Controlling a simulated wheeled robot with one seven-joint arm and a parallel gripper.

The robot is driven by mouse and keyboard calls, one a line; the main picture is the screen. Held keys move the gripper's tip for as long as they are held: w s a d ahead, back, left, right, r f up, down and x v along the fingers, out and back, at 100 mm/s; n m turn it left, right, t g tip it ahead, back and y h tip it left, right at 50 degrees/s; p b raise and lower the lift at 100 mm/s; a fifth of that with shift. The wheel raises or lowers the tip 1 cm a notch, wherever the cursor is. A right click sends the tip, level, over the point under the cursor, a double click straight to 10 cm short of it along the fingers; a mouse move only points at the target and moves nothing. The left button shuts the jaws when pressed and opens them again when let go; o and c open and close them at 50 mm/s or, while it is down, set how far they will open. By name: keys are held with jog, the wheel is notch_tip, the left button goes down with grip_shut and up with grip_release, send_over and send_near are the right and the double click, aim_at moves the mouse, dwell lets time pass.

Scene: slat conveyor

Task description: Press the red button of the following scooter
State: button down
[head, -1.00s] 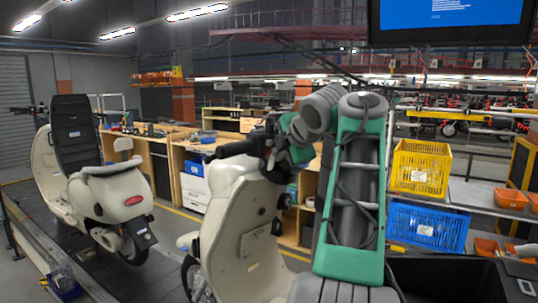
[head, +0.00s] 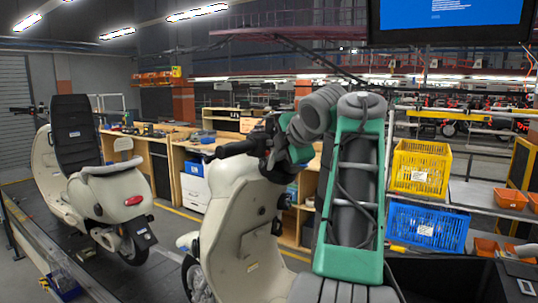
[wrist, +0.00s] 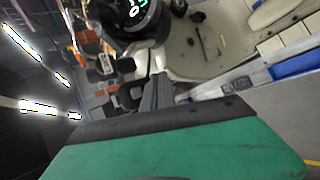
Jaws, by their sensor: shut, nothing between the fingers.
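The cream following scooter (head: 232,235) stands in the near middle of the head view, its dark handlebar (head: 238,148) at the top. My gripper (wrist: 158,84) shows in the wrist view as narrow grey fingers, shut and empty. The fingers are beside the scooter's front, just below the round black dash display (wrist: 135,12) with green digits. I cannot tell whether they touch it. In the head view my wrist overlaps the right part of the handlebar, and the fingertips are hard to make out there. I cannot make out the red button in either view.
A second cream scooter (head: 112,200) with a black seat and red tail light stands at left on the dark slat conveyor (head: 160,277). At right are a yellow crate (head: 420,168), a blue crate (head: 428,228) and orange bins (head: 510,198). Workbenches stand behind.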

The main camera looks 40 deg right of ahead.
jog(key=shift+w+a, duration=0.1)
jog(key=shift+w, duration=0.25)
jog(key=shift+w, duration=0.35)
dwell(0.6)
jog(key=shift+s, duration=0.75)
jog(key=s, duration=0.2)
jog(key=s+d, duration=0.1)
jog(key=s, duration=0.2)
jog(key=shift+d+p, duration=0.1)
jog(key=shift+p, duration=0.25)
jog(key=shift+w, duration=0.1)
dwell(0.4)
